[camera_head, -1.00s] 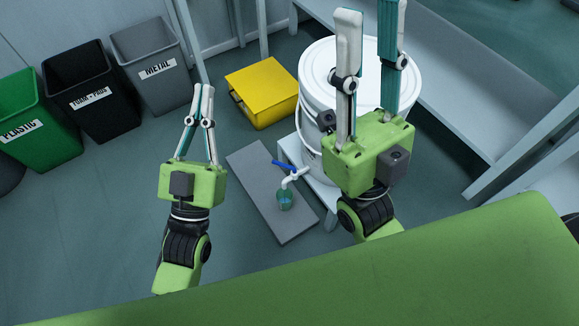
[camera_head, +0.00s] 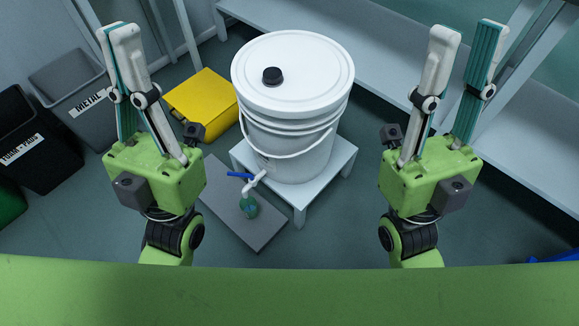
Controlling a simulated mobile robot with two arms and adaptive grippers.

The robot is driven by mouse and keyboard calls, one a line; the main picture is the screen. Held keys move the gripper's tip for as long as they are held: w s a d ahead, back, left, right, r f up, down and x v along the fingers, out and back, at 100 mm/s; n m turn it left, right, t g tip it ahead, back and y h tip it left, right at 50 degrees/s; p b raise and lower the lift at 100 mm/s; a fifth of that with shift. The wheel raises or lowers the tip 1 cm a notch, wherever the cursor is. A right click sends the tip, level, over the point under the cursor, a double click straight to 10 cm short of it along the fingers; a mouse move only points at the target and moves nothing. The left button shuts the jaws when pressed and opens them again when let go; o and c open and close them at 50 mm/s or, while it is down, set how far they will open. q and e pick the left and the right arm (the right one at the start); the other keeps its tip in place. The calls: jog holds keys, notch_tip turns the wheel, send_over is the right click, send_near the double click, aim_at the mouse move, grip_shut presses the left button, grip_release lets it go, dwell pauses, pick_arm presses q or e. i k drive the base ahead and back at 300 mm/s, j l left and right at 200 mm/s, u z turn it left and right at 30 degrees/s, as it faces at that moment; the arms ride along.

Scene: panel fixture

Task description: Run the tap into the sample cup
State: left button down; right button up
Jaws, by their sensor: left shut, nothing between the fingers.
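A white lidded bucket (camera_head: 300,125) stands at the middle. Its white tap (camera_head: 257,181) with a blue lever (camera_head: 239,175) sticks out low at its front left. A small translucent green cup (camera_head: 249,207) stands below the tap on a grey slab (camera_head: 235,225); I cannot tell whether anything is in it. My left gripper (camera_head: 117,30) is shut and empty, raised to the left of the bucket. My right gripper (camera_head: 468,38) is open and empty, raised to the right of the bucket. Both are well apart from the tap and cup.
The bucket stands on a white stool (camera_head: 342,160). A yellow box (camera_head: 203,102) is behind left, with a grey METAL bin (camera_head: 75,95) and a black bin (camera_head: 35,145) further left. A long grey bench (camera_head: 400,55) runs behind and right. Floor right of the stool is clear.

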aim_at(240, 175)
jog(key=i+j+z, duration=0.1)
jog(key=j+z, duration=0.25)
jog(key=j, duration=0.3)
jog(key=j+z, duration=0.35)
jog(key=j, duration=0.25)
jog(key=k+j+z, duration=0.1)
jog(key=j+z, duration=0.25)
jog(key=j, duration=0.25)
jog(key=k+j+z, duration=0.15)
jog(key=j+z, duration=0.2)
jog(key=j, duration=0.3)
